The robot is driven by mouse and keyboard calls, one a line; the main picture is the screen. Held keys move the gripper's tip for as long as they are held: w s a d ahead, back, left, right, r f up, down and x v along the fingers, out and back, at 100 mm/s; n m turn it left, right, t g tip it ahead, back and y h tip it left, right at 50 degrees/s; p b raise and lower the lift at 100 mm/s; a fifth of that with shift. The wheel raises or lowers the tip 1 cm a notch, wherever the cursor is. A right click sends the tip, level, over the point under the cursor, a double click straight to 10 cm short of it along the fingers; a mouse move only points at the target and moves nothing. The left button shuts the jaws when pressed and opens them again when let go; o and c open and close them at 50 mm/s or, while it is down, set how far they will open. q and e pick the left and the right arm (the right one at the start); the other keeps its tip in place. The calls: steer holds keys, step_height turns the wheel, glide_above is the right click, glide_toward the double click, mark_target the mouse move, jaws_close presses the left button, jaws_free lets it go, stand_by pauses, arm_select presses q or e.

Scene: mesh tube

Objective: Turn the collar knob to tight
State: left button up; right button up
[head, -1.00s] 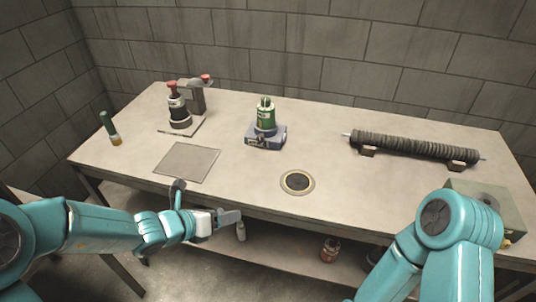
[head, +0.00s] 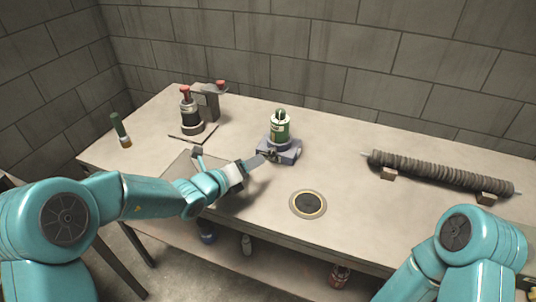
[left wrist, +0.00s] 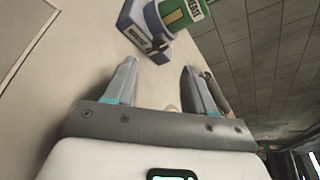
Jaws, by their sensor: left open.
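A green cylinder (head: 280,128) with a pale label stands upright in a blue-grey block (head: 284,151) at the middle of the table. A small dark part (head: 268,154) sits low on the block's front left; I cannot tell whether it is the collar knob. My left gripper (head: 258,162) is open and empty, just left of and in front of the block. In the left wrist view the block (left wrist: 143,32) and the cylinder (left wrist: 183,12) lie beyond the open fingers (left wrist: 158,75), apart from them. My right gripper is out of view.
A black cylinder with a red top (head: 190,112) stands in a grey stand at the back left. A green-handled tool (head: 120,130) is at the left edge. A ringed disc (head: 308,204) lies front centre. A ribbed tube (head: 440,172) rests on supports at right.

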mark_target(271, 153)
arm_select(q)
steer(key=x, duration=0.8)
steer(key=shift+d+p, duration=0.1)
steer(key=shift+p, duration=0.2)
jaws_close()
